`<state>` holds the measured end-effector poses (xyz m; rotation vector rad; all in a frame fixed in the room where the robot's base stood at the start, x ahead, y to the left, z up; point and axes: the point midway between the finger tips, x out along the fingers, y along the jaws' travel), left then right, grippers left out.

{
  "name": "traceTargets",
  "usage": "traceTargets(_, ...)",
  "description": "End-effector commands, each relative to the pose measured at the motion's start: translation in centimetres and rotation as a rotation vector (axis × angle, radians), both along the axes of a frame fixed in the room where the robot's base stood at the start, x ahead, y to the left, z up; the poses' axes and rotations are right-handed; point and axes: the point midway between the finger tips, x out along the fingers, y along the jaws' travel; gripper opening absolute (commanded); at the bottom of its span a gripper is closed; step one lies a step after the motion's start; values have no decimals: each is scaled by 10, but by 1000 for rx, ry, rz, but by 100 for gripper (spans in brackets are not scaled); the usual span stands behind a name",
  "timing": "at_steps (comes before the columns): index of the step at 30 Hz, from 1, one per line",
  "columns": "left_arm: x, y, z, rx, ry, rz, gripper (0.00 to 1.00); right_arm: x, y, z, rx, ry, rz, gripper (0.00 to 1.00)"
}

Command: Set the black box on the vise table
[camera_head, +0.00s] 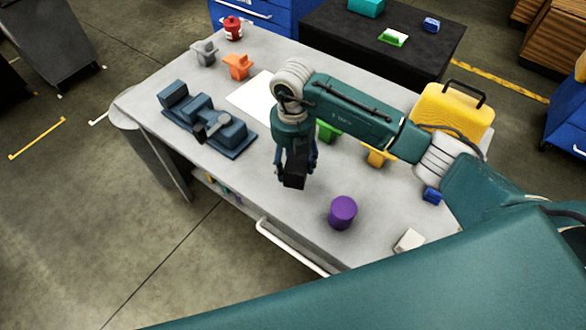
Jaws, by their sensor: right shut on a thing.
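The black box (294,178) is a small dark block in the grip of my right gripper (296,165). The gripper points down, shut on the box, over the front middle part of the vise table. The fingers hide part of the box. I cannot tell how large the gap is between box and tabletop. The vise table (285,215) has a light grey top. A dark blue-grey vise (208,120) stands on its left part, to the left of the box. My left gripper is not in view.
A purple cylinder (342,212) stands right of the held box. A white block (408,240), a blue block (432,195), a yellow case (452,108), an orange piece (238,66), a grey piece (205,53) and a red can (232,28) are also on the table. Bare tabletop lies between vise and cylinder.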

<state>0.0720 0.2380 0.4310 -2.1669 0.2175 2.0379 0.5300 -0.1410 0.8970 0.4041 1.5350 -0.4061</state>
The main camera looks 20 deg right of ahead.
Motion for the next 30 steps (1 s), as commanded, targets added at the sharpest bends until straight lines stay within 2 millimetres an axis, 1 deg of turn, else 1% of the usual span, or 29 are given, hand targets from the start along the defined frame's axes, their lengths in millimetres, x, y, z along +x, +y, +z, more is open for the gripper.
traceTargets(1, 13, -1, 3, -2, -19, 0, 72, 0, 1, -4, 1, 2, 0, 28)
traceTargets(3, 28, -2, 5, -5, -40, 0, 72, 1, 1, -9, 1, 0, 1, 28)
traceTargets(6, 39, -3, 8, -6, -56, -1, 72, -1, 1, -19, 1, 3, 1, 28)
traceTargets(9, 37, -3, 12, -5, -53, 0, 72, -1, 1, -35, 1, 3, 0, 28)
traceTargets(13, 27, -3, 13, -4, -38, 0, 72, 0, 1, -50, 0, 1, 1, 28)
traceTargets(18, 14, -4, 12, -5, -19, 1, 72, 1, 1, -54, 0, -1, 2, 28)
traceTargets(25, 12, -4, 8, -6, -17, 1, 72, 0, 1, -58, 0, -1, 2, 28)
traceTargets(26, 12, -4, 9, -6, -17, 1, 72, 0, 1, -57, 1, 0, 1, 64)
traceTargets(27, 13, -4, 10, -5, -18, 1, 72, 0, 1, -56, 1, 0, 1, 72)
traceTargets(28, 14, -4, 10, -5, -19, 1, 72, 0, 1, -56, 1, 0, 1, 78)
traceTargets(30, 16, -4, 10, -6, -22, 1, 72, 0, 0, -56, 0, 0, 1, 79)
